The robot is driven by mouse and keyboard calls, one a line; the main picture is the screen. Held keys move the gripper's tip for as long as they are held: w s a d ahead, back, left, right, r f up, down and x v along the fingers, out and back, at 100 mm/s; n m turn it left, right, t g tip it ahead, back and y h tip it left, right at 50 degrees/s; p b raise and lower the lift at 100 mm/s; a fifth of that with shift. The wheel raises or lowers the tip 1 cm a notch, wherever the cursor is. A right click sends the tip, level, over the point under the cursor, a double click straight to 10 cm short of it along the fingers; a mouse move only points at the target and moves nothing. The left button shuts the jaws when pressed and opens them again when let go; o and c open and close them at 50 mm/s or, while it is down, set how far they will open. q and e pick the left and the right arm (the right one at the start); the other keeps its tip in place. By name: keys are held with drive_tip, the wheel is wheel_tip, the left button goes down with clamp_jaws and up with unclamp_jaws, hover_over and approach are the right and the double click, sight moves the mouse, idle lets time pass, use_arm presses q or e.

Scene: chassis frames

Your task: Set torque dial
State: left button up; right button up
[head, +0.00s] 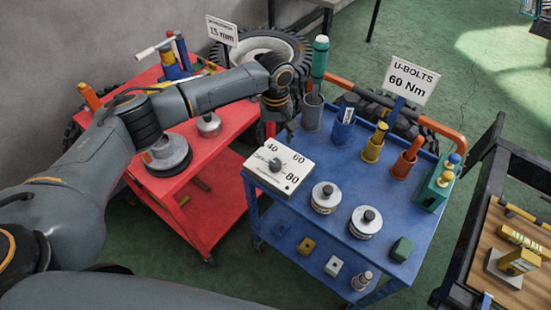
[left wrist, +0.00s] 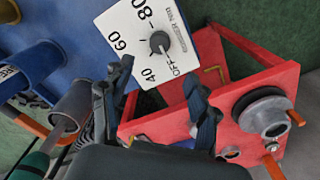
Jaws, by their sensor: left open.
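The torque dial is a white plate (head: 292,158) with a dark round knob (head: 275,165), marked 40, 60 and 80, on the blue cart's near left corner. In the left wrist view the plate (left wrist: 118,25) also shows OFF, and the knob (left wrist: 160,42) seems to point toward OFF. My left gripper (head: 284,118) is above and just behind the dial, apart from the knob. Its open fingers (left wrist: 160,92) show empty in the left wrist view, with the plate beyond them. A sign (head: 411,80) on the blue cart reads "U-BOLTS 60 Nm". My right gripper is out of view.
The blue cart (head: 318,208) holds cups with tools behind the dial and two round knobbed canisters (head: 326,197) to its right. The red cart (head: 213,190) is at left under my left arm. A dark-framed wooden bench (head: 515,225) stands at far right.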

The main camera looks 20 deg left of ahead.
sight(275, 163)
use_arm(q)
wheel_tip(275, 163, down, 11)
drive_tip(key=shift+f+p, duration=0.2)
drive_tip(key=shift+p, duration=0.4)
drive_tip(key=c, duration=1.2)
